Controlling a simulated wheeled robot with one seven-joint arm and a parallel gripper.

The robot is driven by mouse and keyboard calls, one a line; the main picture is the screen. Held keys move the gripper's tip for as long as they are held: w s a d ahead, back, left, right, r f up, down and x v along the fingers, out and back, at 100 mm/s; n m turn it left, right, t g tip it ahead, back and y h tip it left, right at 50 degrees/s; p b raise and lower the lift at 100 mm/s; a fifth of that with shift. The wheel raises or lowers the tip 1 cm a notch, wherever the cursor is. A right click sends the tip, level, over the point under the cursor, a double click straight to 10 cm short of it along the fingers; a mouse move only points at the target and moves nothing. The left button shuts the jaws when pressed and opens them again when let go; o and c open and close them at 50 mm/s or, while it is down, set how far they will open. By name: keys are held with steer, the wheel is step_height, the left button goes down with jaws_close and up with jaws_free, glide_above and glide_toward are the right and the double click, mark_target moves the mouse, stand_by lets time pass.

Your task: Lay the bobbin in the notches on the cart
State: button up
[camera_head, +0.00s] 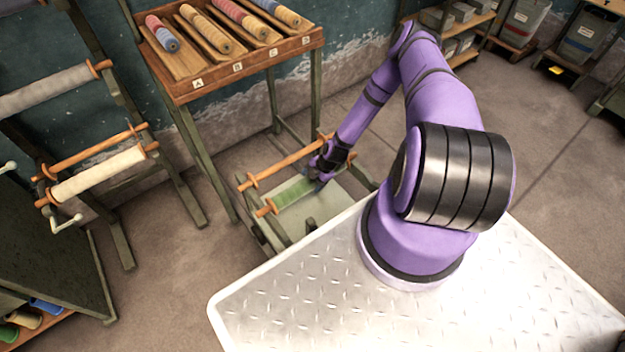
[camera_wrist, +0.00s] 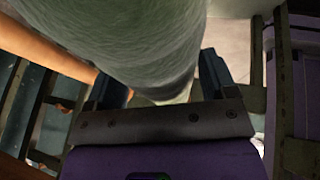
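The bobbin (camera_head: 292,193) is a green-wound roll with an orange wooden end at its lower left. It lies slantwise above the pale bed of the low cart (camera_head: 328,207).
A bare orange rod (camera_head: 287,163) lies across the cart behind the bobbin. A slanted rack (camera_head: 235,70) with several wound bobbins stands behind. A frame at left holds a cream roll (camera_head: 98,175). Open floor (camera_head: 165,265) lies left of the cart.

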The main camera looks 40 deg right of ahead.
steer(key=shift+o, duration=1.3)
steer(key=v, duration=1.1)
steer(key=shift+w, duration=0.1)
